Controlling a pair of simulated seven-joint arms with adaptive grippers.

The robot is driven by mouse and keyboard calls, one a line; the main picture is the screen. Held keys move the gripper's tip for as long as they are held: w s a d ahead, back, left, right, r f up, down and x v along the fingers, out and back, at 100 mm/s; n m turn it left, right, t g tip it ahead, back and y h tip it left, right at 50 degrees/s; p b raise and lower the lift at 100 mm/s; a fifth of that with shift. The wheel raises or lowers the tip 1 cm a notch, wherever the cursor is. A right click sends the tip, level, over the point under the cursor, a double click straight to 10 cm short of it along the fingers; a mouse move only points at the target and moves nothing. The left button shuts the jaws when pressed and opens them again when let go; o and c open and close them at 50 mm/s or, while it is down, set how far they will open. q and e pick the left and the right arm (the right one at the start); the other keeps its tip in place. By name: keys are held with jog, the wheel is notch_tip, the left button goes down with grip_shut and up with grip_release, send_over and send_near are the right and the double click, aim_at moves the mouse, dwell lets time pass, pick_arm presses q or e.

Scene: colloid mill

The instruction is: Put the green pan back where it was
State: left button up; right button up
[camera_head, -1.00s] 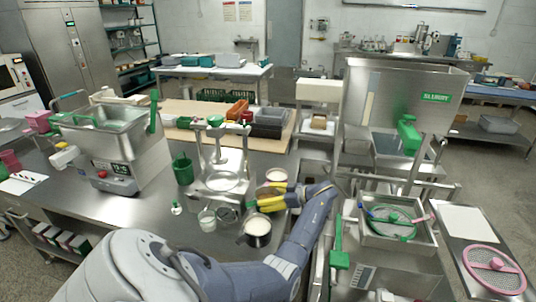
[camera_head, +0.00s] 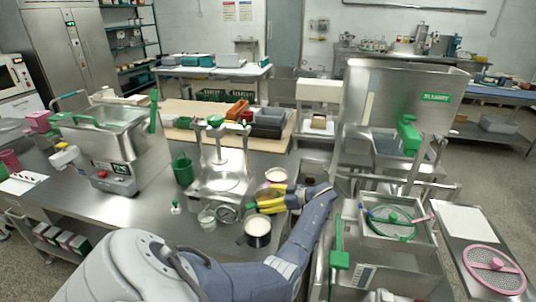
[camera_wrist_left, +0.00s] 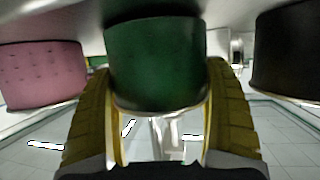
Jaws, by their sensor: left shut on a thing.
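The green pan (camera_wrist_left: 155,60) fills the middle of the left wrist view, between the two yellow fingers of my left gripper (camera_wrist_left: 157,85), which is shut on it. In the head view the left gripper (camera_head: 264,203) is at the right side of the steel bench, and only a little green of the pan shows at its fingertips. A pink pan (camera_wrist_left: 42,75) is to the left in the wrist view and a black pan (camera_wrist_left: 288,52) to the right. In the head view the black pan (camera_head: 257,240) holds something white and stands in front of the gripper; the pink-rimmed pan (camera_head: 276,174) is behind it.
A green bucket (camera_head: 183,172) stands farther left. A large steel hopper machine (camera_head: 385,95) rises to the right, with a green sieve (camera_head: 393,222) nearby.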

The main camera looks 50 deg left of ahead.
pick_arm(q)
jog(key=o, duration=1.4)
jog(key=shift+f, duration=0.15)
